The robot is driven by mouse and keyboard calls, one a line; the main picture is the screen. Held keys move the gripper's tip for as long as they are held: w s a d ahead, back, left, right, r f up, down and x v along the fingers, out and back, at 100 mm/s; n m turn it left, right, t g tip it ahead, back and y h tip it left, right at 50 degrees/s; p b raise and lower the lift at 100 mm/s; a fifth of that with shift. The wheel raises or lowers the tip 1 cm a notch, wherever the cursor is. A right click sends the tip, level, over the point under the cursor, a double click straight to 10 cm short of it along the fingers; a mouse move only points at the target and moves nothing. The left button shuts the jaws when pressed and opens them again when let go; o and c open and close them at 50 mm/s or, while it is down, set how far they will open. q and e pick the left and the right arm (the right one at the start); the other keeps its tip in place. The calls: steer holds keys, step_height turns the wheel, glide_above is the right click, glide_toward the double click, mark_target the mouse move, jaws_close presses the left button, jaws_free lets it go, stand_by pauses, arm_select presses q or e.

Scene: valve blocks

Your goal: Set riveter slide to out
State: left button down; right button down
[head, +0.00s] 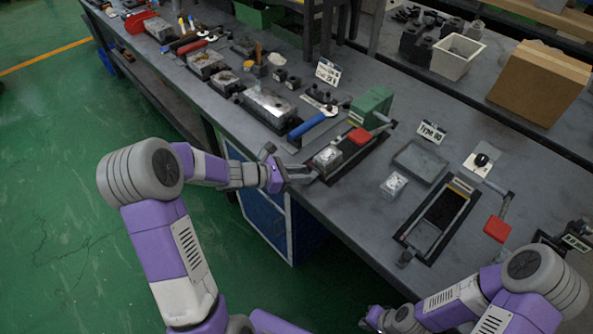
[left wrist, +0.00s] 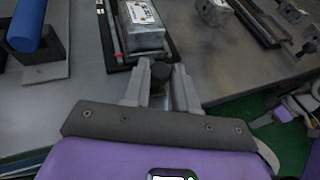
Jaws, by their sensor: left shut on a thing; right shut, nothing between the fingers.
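A riveter station with black rails (head: 357,158) stands near the table's front edge, with a green block (head: 371,105) over its back end. Its slide carries a metal block (head: 327,158) at the front end of the rails; the block also shows in the left wrist view (left wrist: 140,22). My left gripper (head: 303,174) is at the front of this slide, shut on a small black knob (left wrist: 161,72). My right gripper (head: 373,319) is low at the bottom of the head view, shut, empty and away from the table top.
A blue handle (head: 306,126) lies left of the station.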

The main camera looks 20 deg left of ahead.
arm_select(q)
steer(key=shift+s+a+f, duration=0.1)
steer(key=c, duration=0.9)
jaws_free()
steer(key=shift+s, duration=0.2)
steer(key=shift+c, duration=0.2)
steer(key=shift+w, duration=0.1)
steer(key=p+v, duration=0.2)
steer(key=v, duration=0.5)
steer(key=shift+s+a, duration=0.2)
